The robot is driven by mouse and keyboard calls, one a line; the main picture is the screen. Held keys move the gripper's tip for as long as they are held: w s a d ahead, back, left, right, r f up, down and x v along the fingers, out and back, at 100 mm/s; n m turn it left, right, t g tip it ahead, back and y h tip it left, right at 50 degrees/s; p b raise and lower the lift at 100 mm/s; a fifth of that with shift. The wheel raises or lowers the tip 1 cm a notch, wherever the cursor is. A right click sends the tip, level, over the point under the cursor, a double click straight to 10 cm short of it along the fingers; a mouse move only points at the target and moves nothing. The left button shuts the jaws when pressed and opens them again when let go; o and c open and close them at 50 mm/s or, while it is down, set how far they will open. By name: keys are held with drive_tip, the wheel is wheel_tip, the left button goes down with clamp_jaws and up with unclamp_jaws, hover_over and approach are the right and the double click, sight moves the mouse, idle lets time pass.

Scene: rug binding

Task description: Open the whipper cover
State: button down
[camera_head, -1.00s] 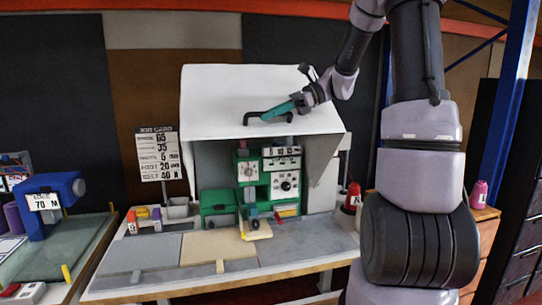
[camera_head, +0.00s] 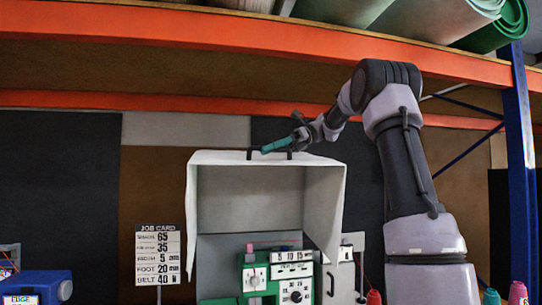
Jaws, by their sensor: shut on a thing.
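The whipper cover (camera_head: 265,161) is a white hood, tilted up at its front so that its grey inside shows. A dark bar handle (camera_head: 252,154) stands along its front top edge. My gripper (camera_head: 277,146), with teal fingers, is shut on the handle near its right part. The green whipper machine (camera_head: 255,278) with white dial panels stands under the cover, its lower part cut off by the frame.
An orange shelf beam (camera_head: 250,40) crosses above, with rolled rugs (camera_head: 430,22) on top. A blue upright (camera_head: 519,170) stands at the right. A job card (camera_head: 158,255) stands to the left, and a blue machine (camera_head: 35,287) shows at the lower left.

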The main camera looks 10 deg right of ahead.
drive_tip(key=c, duration=0.8)
unclamp_jaws()
drive_tip(key=v, duration=1.1)
drive_tip(key=shift+f, duration=0.1)
